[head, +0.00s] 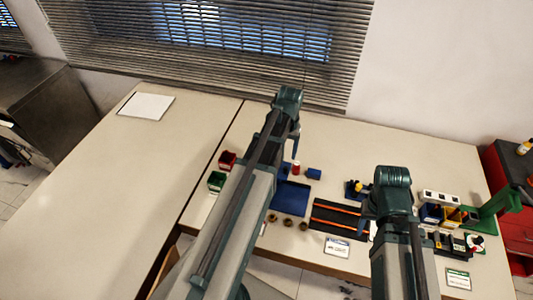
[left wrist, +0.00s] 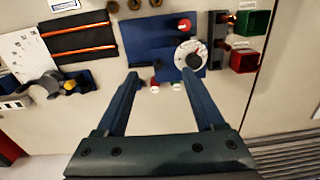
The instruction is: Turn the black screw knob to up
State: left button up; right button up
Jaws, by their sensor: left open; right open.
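A round white dial (left wrist: 188,50) with dark marks sits on a blue block (left wrist: 212,57) in the left wrist view. A dark piece at its centre looks like the black screw knob (left wrist: 194,60); its pointing direction is too small to tell. My left gripper (left wrist: 160,73) is open and empty, its fingers pointing toward the blue panel, with the right-hand fingertip close to the dial. In the head view my left gripper (head: 296,145) hangs over the table, and my arm hides part of the rig. My right gripper (head: 370,208) is further right, partly hidden by its arm.
A blue mat (head: 291,197) and a black tray with orange strips (head: 340,219) lie on the table. A red bin (head: 227,160) and a green bin (head: 216,181) stand left. A red knob (left wrist: 184,25) is beside the dial. Several small boxes stand right. The left table is mostly clear.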

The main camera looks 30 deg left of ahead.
pick_arm(q)
jog(key=w+a+r+n+p, duration=0.1)
jog(key=a+r+n, duration=0.1)
jog(key=a, duration=0.6)
jog(key=f+b, duration=1.3)
jog(key=f, duration=0.1)
jog(key=shift+w+b, duration=0.2)
jog(key=shift+b, duration=0.2)
jog(key=shift+d+r, duration=0.1)
pick_arm(e)
notch_tip(320, 180, down, 12)
pick_arm(q)
jog(key=shift+c, duration=0.2)
pick_arm(e)
jog(key=shift+r, duration=0.15)
pick_arm(q)
grip_shut()
